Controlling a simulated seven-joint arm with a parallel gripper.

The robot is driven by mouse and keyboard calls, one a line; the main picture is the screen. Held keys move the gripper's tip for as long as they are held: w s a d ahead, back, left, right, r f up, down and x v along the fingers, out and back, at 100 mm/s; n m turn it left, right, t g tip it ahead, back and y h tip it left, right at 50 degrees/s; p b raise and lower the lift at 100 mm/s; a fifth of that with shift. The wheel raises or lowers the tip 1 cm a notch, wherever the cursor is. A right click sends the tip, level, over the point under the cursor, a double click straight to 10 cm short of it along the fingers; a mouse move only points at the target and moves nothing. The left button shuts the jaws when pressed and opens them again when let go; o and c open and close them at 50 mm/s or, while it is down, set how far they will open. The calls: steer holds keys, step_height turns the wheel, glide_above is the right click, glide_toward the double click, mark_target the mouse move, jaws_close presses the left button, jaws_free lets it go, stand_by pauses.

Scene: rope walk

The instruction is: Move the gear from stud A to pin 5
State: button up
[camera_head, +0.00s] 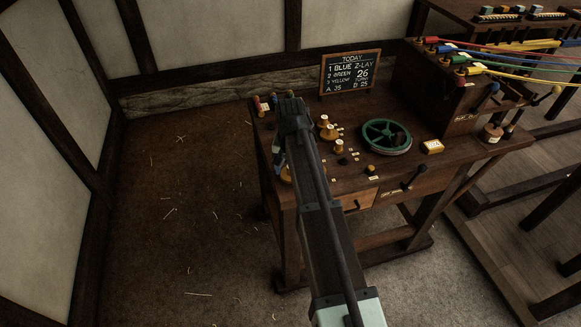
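Brass-coloured gears or stepped parts stand on the wooden bench top: one larger brass piece (327,131) and a smaller brass piece (339,147) just right of my arm. Another brass-coloured piece (285,175) shows partly at the left edge of my arm. Small dark pins (342,161) and tiny pale labels stand near them. The labels are too small to read, so I cannot tell which is stud A or pin 5.
A chalkboard (350,72) stands at the back. Coloured ropes (520,62) run off right from a raised wooden box (425,95). Floor left of the bench is clear.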

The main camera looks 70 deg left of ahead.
steer(key=shift+f, duration=0.45)
stand_by(0.3)
steer(key=o, duration=1)
steer(key=shift+r, duration=4.05)
